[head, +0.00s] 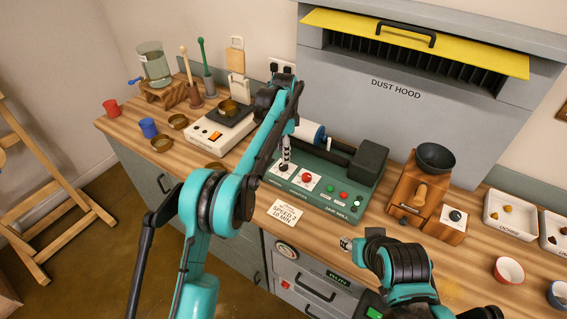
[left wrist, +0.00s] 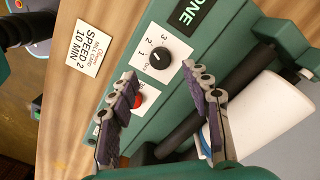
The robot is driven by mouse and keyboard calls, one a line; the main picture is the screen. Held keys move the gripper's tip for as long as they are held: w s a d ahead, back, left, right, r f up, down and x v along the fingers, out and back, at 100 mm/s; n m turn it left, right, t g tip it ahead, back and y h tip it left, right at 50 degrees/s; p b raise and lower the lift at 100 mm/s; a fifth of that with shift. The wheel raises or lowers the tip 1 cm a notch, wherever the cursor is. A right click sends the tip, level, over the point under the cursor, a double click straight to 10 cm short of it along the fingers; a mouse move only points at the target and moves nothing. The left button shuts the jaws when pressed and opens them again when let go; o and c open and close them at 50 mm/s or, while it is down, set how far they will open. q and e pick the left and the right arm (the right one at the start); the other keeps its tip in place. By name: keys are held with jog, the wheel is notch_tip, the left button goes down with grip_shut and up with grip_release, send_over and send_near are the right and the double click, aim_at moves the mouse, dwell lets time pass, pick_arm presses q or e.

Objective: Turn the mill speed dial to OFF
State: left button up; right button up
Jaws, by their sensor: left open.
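The mill speed dial (left wrist: 160,57) is a round black knob on a white plate marked 3, 2, 1 and Off. Its pale pointer mark is too small to read surely against the marks. In the head view the dial (head: 284,168) sits at the left end of the green jar mill (head: 355,203). My left gripper (head: 285,158) points down just above it. In the left wrist view its fingers (left wrist: 160,74) are apart and empty, with the dial showing just beyond the tips. I cannot tell whether they touch it.
A red button (head: 307,178) is beside the dial. A white jar (left wrist: 255,110) lies on the mill's rollers. A speed card (head: 285,213) lies in front. A balance (head: 215,133) stands left and a wooden grinder (head: 415,195) right. The dust hood (head: 400,110) rises behind.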

aim_at(284, 166)
pick_arm(q)
notch_tip(284, 166, down, 6)
jog(key=shift+r+b, duration=0.2)
jog(key=shift+b, duration=0.5)
grip_shut()
